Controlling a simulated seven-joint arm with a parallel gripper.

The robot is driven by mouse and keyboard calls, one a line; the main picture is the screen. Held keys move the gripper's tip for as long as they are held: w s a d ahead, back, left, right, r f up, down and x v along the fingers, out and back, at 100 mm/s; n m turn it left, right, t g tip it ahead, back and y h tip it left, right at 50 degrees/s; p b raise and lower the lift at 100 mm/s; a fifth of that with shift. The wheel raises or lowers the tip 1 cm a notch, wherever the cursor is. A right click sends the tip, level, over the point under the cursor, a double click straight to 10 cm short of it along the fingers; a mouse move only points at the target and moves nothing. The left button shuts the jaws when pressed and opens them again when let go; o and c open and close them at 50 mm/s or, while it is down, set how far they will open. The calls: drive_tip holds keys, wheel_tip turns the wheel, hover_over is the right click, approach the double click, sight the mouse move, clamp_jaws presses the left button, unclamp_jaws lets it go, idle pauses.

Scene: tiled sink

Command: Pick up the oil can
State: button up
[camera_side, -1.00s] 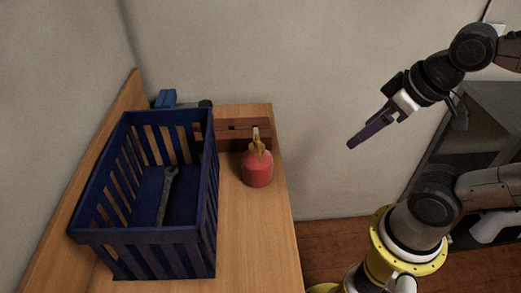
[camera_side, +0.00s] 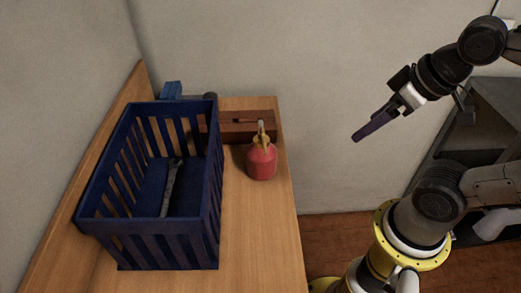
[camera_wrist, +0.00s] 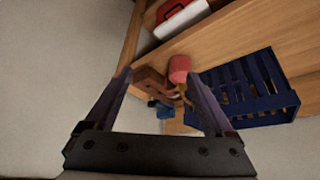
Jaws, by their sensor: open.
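The oil can (camera_side: 262,163) is red with a yellow-brown top and spout, standing upright on the wooden bench near its right edge. In the wrist view the oil can (camera_wrist: 180,68) shows beyond and between my fingers. My gripper (camera_side: 356,138) is in the air to the right of the bench, apart from the can, with its dark fingers pointing down and left. In the wrist view my gripper (camera_wrist: 160,88) has its two fingers spread with nothing between them.
A blue slatted crate (camera_side: 150,226) stands left of the can with a wrench (camera_side: 172,186) inside. A brown wooden box (camera_side: 245,126) and a blue tool (camera_side: 172,91) are behind. A red and white case (camera_wrist: 180,18) is on the bench. Air between gripper and can is clear.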

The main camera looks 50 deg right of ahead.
drive_tip(key=shift+o, duration=1)
wheel_tip(320, 180, up, 3)
drive_tip(key=m+g+y, duration=0.4)
drive_tip(key=m, duration=1.3)
hover_over(258, 147)
drive_tip(key=s+d, duration=0.2)
drive_tip(key=d, duration=0.3)
drive_tip(key=shift+m+g, duration=0.5)
drive_tip(key=shift+g, duration=0.2)
drive_tip(key=x, duration=0.6)
drive_tip(key=w+d+x, duration=0.1)
drive_tip(key=x, duration=0.5)
drive_tip(key=w+x, duration=0.1)
drive_tip(key=x, duration=0.5)
drive_tip(key=shift+w+d+f, duration=0.1)
drive_tip(key=shift+d+f, duration=0.2)
drive_tip(key=shift+d, duration=0.05)
drive_tip(key=shift+y, duration=0.3)
